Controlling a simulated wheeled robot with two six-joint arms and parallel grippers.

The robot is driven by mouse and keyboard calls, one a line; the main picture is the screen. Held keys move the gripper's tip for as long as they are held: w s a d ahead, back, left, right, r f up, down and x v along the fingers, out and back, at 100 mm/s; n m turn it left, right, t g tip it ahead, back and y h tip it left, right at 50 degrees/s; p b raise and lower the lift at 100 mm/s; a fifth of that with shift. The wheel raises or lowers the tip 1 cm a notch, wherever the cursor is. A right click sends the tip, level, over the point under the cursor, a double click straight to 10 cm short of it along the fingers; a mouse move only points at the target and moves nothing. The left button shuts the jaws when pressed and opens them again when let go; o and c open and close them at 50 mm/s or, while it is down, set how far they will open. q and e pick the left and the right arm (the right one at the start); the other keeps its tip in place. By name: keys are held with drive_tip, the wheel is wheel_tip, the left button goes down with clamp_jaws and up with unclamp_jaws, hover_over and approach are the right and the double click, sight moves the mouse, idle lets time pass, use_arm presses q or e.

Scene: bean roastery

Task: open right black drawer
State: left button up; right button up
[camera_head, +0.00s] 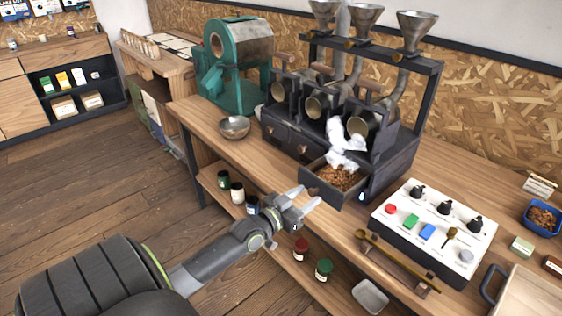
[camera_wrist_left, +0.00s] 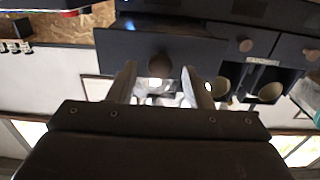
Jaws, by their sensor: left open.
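The right black drawer (camera_head: 317,190) stands pulled out from the black roaster stand, with brown beans (camera_head: 340,178) inside. My left gripper (camera_head: 309,198) is open in front of the drawer front, its two pale fingers pointing at the knob. In the left wrist view, the drawer front (camera_wrist_left: 205,48) spans the top and its round knob (camera_wrist_left: 160,66) appears between the open fingertips (camera_wrist_left: 160,72). I cannot tell whether the fingers touch the knob. The other drawers (camera_head: 277,131) of the stand are closed. My right gripper is not in view.
A white puffy shape (camera_head: 345,142) hangs over the open drawer. A metal bowl (camera_head: 234,127) stands left on the bench. Jars (camera_head: 301,248) stand on the shelf below.

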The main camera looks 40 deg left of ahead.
use_arm(q)
drive_tip(key=s+a+p, duration=0.1)
drive_tip(key=s, duration=1.5)
drive_tip(key=shift+s+a+p, duration=0.15)
drive_tip(key=shift+s+p, duration=0.2)
drive_tip(key=shift+p, duration=0.05)
drive_tip(key=s+a+f+n+g+y, duration=0.1)
drive_tip(key=s+a+f+g, duration=0.15)
drive_tip(key=f, duration=0.75)
drive_tip(key=s+a+f+g+y, duration=0.1)
drive_tip(key=s+f+g+y, duration=0.15)
drive_tip(key=f, duration=0.65)
drive_tip(key=s+a+f+n+g, duration=0.1)
drive_tip(key=s+f+g, duration=0.2)
drive_tip(key=f, duration=0.7)
drive_tip(key=s+d+f+g, duration=0.4)
drive_tip(key=s+d+f, duration=0.3)
drive_tip(key=s+f, duration=0.2)
drive_tip(key=s+d+f+g+h, duration=0.1)
drive_tip(key=s+d+f+g, duration=0.3)
drive_tip(key=s+d+f, duration=0.3)
drive_tip(key=s+f, duration=0.3)
drive_tip(key=s, duration=0.2)
drive_tip(key=shift+f+m+g, duration=0.3)
drive_tip(key=shift+g, duration=0.1)
